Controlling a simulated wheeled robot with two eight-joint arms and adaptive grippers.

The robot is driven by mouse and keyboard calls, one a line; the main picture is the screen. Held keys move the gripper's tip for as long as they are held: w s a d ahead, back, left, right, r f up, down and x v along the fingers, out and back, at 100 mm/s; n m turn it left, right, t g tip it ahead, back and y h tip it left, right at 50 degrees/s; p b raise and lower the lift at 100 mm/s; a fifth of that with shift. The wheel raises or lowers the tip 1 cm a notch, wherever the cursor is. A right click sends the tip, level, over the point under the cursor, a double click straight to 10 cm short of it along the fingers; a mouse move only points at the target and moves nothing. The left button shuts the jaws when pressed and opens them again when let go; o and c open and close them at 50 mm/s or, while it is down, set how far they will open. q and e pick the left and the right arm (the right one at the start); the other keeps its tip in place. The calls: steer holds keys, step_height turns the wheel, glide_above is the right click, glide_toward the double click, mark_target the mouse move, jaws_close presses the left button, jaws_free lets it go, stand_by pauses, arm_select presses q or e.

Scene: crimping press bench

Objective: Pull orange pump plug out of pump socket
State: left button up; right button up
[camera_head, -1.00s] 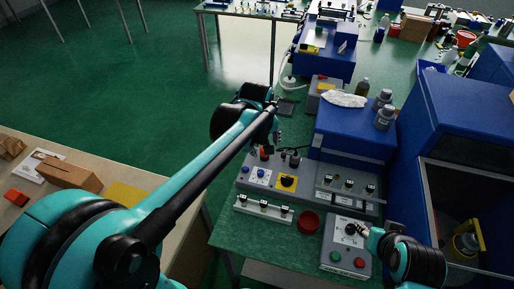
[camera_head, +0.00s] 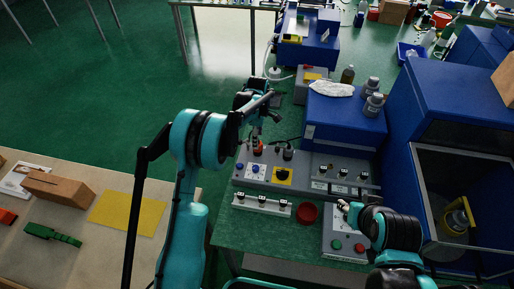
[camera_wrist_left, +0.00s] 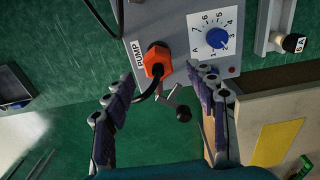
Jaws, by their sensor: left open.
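The orange pump plug (camera_wrist_left: 157,62) sits on the grey panel (camera_wrist_left: 178,22) beside the PUMP label, with a black cable; the socket beneath it is hidden. In the head view the plug (camera_head: 258,147) stands upright at the panel's back left. My left gripper (camera_wrist_left: 161,76) is open and empty, its fingers pointing at the panel on either side of the line to the plug, apart from it. In the head view my left gripper (camera_head: 264,112) is above the plug. My right gripper (camera_head: 346,207) is over the grey button box; its fingers are too small to read.
A numbered dial with a blue knob (camera_wrist_left: 217,38) is right of the plug. A small lever with a black ball (camera_wrist_left: 183,113) is near the fingers. A red dish (camera_head: 307,213) and the button box (camera_head: 345,248) stand at the bench front. A blue machine (camera_head: 345,125) rises behind.

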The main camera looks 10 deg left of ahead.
arm_select(q)
step_height(320, 180, down, 5)
steer(key=shift+w+f+b, duration=0.1)
steer(key=shift+w+b, duration=0.05)
steer(key=shift+b, duration=0.55)
steer(key=c, duration=1.3)
steer(key=shift+o, duration=0.2)
steer(key=shift+r, duration=0.2)
step_height(320, 180, up, 10)
steer(key=p, duration=0.3)
steer(key=shift+r, duration=0.25)
steer(key=shift+r+p, duration=0.65)
steer(key=shift+r, duration=0.55)
steer(key=shift+r+p, duration=0.85)
steer(key=shift+r, duration=0.7)
